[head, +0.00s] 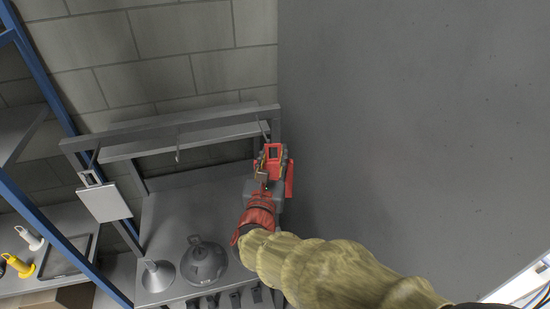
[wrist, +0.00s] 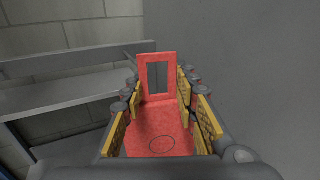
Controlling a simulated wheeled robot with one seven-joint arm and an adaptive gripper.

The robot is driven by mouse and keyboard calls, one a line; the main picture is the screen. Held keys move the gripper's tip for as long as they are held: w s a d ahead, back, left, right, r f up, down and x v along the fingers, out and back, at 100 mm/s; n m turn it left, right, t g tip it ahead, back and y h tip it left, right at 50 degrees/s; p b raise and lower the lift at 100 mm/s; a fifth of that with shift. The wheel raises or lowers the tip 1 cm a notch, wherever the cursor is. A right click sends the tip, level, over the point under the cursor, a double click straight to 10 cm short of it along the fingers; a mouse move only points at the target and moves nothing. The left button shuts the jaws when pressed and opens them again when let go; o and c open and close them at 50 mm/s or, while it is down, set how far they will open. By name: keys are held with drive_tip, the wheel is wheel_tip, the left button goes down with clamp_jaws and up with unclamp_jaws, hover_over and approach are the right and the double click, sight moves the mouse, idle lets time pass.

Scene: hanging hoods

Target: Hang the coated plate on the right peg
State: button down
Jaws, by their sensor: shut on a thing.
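The coated plate is red with a rectangular opening in its upper part. In the wrist view the plate (wrist: 160,112) lies between the yellow-padded fingers of my gripper (wrist: 160,108), which is shut on it. In the head view the plate (head: 290,178) and my gripper (head: 265,176) are at the right end of the grey rack. The right peg (head: 263,127) hangs from the rack's bar just above the plate's opening. I cannot tell whether the peg touches the plate or passes through the opening.
A pale grey plate (head: 105,202) hangs at the rack's left end. The middle hook (head: 178,153) is bare. A dark round-bodied thing (head: 204,262) and a grey cone (head: 157,277) stand below. A plain grey wall (head: 420,120) closes in on the right.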

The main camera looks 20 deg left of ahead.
sight(268, 142)
drive_tip(key=shift+s+r, duration=0.1)
drive_tip(key=shift+w+a+b, duration=0.35)
drive_tip(key=shift+w+b, duration=0.1)
drive_tip(key=shift+w, duration=0.05)
idle(0.6)
drive_tip(key=shift+w+a+b, duration=0.35)
drive_tip(key=shift+w+a, duration=0.3)
drive_tip(key=shift+w, duration=0.1)
drive_tip(key=shift+w+a+b, duration=0.7)
drive_tip(key=shift+w+a, duration=0.25)
drive_tip(key=shift+w, duration=0.2)
drive_tip(key=shift+f+b, duration=1.35)
drive_tip(key=shift+b, duration=0.15)
idle(0.5)
drive_tip(key=c, duration=1.3)
unclamp_jaws()
drive_tip(key=shift+d, duration=0.1)
